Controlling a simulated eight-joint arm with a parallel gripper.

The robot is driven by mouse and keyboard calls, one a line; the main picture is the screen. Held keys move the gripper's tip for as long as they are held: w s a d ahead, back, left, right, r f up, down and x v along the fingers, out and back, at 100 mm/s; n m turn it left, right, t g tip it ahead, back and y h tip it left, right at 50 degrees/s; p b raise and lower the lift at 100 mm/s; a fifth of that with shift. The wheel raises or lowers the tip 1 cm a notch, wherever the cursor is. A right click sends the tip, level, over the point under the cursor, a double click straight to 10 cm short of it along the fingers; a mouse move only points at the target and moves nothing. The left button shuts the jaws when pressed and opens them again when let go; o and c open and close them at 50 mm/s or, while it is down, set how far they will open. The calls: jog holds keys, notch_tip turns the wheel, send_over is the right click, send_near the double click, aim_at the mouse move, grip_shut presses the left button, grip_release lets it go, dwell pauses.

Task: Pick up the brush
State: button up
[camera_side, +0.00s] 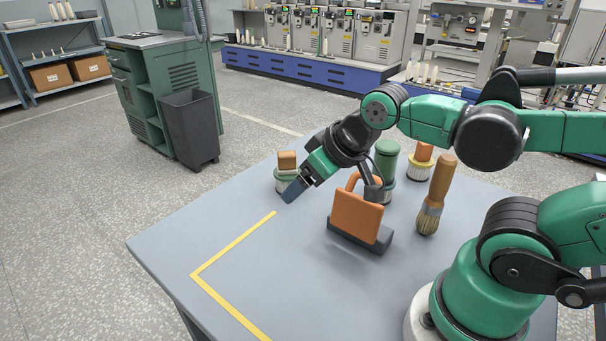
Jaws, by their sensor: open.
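The brush (434,197) has a tan wooden handle and a metal band. It stands nearly upright on the table at the right, bristles down, and leans slightly right at the top. My gripper (293,190) is open and well to the left of the brush, pointing down and left, apart from it. The gap between its fingers is hard to make out from this side.
An orange block with a handle and dark base (357,216) stands between my gripper and the brush. A green cylinder (386,158) and tan- and orange-topped round items (286,162) (420,165) stand behind. The grey table (215,245) is clear at front left, around yellow tape.

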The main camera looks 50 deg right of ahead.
aim_at(452, 163)
jog(key=shift+r, duration=0.1)
notch_tip(452, 163, up, 6)
jog(key=s+d+f+n+g+h, duration=0.1)
jog(key=d+n+h, duration=0.1)
jog(key=s+d+f+n+g+h, duration=0.1)
jog(key=s+d+n+g, duration=0.1)
jog(key=d+n, duration=0.1)
jog(key=s+d+f+n+g+h, duration=0.1)
jog(key=d+f+n+h, duration=0.1)
jog(key=d, duration=0.1)
jog(key=shift+s+h, duration=0.3)
jog(key=shift+s, duration=0.1)
jog(key=s+d+n+g+h, duration=0.2)
jog(key=s, duration=0.1)
jog(key=s+d+n+g+h, duration=0.2)
jog(key=d+g, duration=0.1)
jog(key=s+d+n+g+h, duration=0.2)
jog(key=s+n+h, duration=0.1)
jog(key=shift+s+d+f+g, duration=0.2)
jog(key=shift+s+g, duration=0.1)
jog(key=shift+g, duration=0.1)
jog(key=shift+s+f, duration=0.1)
jog(key=shift+f, duration=0.25)
jog(key=shift+x, duration=2.7)
